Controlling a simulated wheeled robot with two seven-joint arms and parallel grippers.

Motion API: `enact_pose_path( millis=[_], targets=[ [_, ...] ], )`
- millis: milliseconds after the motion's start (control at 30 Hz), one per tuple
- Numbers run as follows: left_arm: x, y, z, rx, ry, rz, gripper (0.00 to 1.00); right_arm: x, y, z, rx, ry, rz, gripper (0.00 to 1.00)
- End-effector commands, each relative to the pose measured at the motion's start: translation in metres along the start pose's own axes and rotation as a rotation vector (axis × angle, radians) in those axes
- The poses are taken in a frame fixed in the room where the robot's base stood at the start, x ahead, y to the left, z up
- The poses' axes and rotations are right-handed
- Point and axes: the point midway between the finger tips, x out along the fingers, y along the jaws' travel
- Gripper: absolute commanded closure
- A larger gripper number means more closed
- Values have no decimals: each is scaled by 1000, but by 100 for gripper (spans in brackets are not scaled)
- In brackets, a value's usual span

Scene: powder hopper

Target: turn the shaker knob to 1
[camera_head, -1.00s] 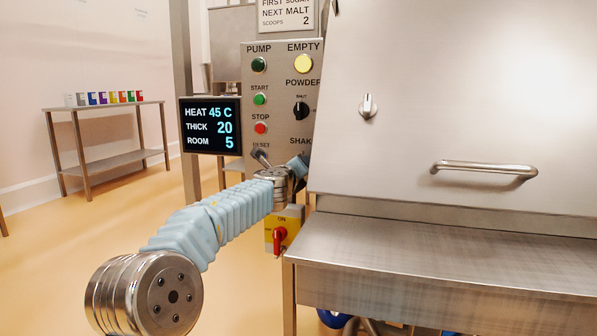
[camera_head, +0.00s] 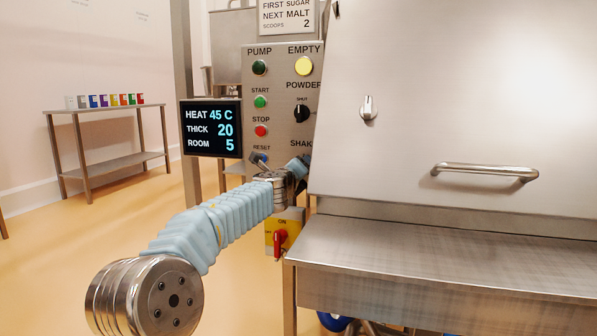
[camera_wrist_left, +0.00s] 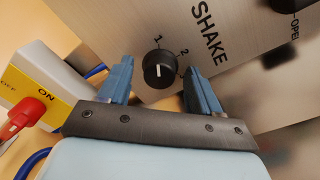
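The black shaker knob (camera_wrist_left: 160,70) sits on the steel panel below the printed word SHAKE in the left wrist view. Marks 1 and 2 show beside it. A pale pointer line shows on its face, but which mark it points at is hard to tell. My left gripper (camera_wrist_left: 160,78) is open, with one blue finger on each side of the knob. I cannot tell whether the fingers touch it. In the head view my left gripper (camera_head: 299,167) is partly hidden by the hopper's edge, and the shaker knob is hidden. My right gripper is not in view.
The control panel (camera_head: 277,90) carries buttons and a black powder knob (camera_head: 301,113). The steel hopper body (camera_head: 450,100) stands close on the right. A red switch on a yellow box (camera_head: 281,240) is below my left wrist. A display (camera_head: 211,129) stands left.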

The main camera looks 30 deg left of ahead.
Motion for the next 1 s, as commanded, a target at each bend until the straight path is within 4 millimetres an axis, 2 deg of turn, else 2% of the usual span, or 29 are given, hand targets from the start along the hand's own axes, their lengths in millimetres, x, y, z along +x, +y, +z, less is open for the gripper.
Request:
enact_pose_path(
  millis=[200, 333, 433, 500, 733, 900, 1000],
  targets=[
    [-1, 0, 0, 1, 0, -1, 36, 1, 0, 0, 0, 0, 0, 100],
    [-12, 1, -1, 0, -1, -1, 36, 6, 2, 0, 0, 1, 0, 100],
    [-32, 2, -1, 0, -2, -2, 36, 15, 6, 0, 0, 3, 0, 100],
    [-49, 0, 2, 2, -1, 0, 36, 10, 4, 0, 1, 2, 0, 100],
    [-104, 0, 1, 2, -2, -1, 36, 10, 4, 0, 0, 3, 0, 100],
    [-130, 0, 0, 1, 0, -2, 36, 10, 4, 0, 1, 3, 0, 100],
    [-136, 0, 0, 1, 0, -1, 36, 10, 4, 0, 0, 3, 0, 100]
  ],
)
